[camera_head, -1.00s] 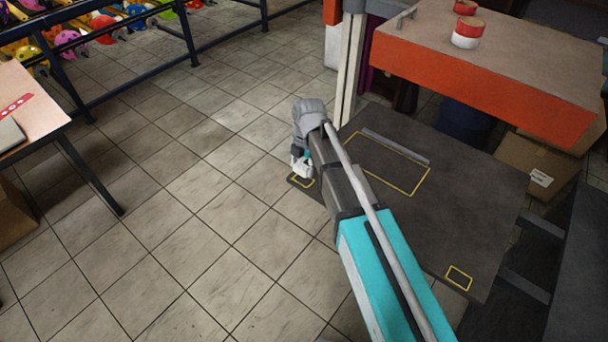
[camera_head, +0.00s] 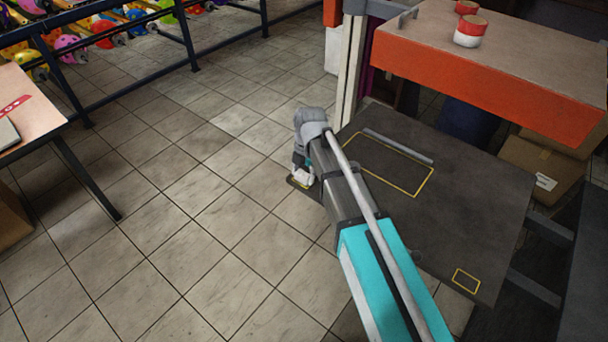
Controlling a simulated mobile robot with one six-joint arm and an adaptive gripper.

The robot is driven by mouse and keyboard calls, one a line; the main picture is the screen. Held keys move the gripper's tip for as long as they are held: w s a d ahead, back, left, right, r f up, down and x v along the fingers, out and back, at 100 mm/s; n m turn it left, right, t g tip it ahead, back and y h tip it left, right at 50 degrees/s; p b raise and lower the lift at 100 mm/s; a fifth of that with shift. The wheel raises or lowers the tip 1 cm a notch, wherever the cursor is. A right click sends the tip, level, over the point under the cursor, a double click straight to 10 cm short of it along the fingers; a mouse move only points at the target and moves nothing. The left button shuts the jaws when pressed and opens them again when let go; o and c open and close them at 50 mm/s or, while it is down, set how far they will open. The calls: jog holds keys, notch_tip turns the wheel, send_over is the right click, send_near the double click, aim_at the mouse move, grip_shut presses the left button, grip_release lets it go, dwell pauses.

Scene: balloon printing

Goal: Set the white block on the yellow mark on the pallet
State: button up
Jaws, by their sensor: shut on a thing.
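The dark pallet (camera_head: 480,190) lies low at the right, with yellow outlines drawn on it. A small yellow mark (camera_head: 292,182) is at its far-left corner, mostly covered by the block in this view. The white block (camera_head: 303,178) is in my gripper (camera_head: 302,171), over that small mark. I cannot tell whether it touches the pallet. My gripper points down and is shut on the block; its fingers are small and partly hidden by my arm.
Another small yellow outline (camera_head: 466,281) is at the near-right corner of the pallet, and a large yellow outline (camera_head: 418,194) lies behind my arm. A grey bar (camera_head: 398,146) lies by it. An orange-edged table (camera_head: 490,85) stands at the back right. Open tiled floor is left.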

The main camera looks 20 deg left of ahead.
jog(key=o, duration=1.1)
jog(key=shift+r, duration=0.15)
jog(key=r+p, duration=0.4)
jog(key=w+r+p, duration=0.1)
jog(key=r+p, duration=0.6)
jog(key=p, duration=0.1)
jog(key=shift+w+d+r, duration=0.35)
jog(key=shift+r, duration=0.05)
dwell(0.6)
jog(key=shift+s+d+f+m+t+h, duration=0.2)
jog(key=shift+s+d+m, duration=1.05)
jog(key=shift+d+m, duration=4.4)
jog(key=shift+s+d+r+m+t, duration=0.25)
jog(key=shift+s+d+m, duration=0.95)
jog(key=shift+d+m, duration=4.45)
jog(key=shift+s+d+f+m+t+h, duration=0.25)
jog(key=shift+s+d+m, duration=1)
jog(key=shift+d+m, duration=4.4)
jog(key=shift+d+r+n, duration=0.1)
jog(key=shift+d+n, duration=0.95)
jog(key=shift+n, duration=0.1)
